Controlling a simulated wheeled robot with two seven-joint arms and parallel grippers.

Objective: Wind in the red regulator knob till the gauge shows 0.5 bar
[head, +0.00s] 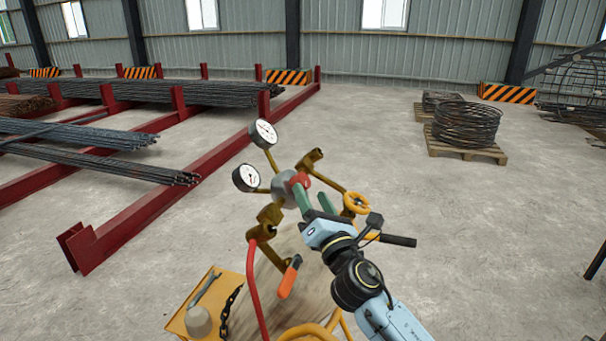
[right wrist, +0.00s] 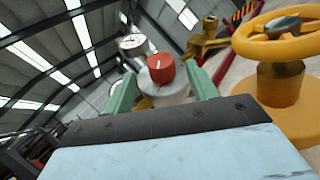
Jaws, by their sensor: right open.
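The red regulator knob (head: 299,180) sits on the front of a round grey regulator body (head: 283,188), partly hidden by my finger in the head view. In the right wrist view the knob (right wrist: 161,68) shows with a white mark, between the two green fingers. My right gripper (head: 314,199) is open, its fingers either side of the knob's line and apart from it as far as I can tell. Two white dial gauges (head: 263,133) (head: 246,177) stand on brass stems left of the regulator. Their needles are too small to read. My left gripper is out of view.
A yellow handwheel (head: 356,203) stands close right of my right gripper. Brass valves (head: 269,215), an orange-handled lever (head: 289,278) and a red hose (head: 252,290) are below left. A yellow tray (head: 178,325) holds a wrench and chain.

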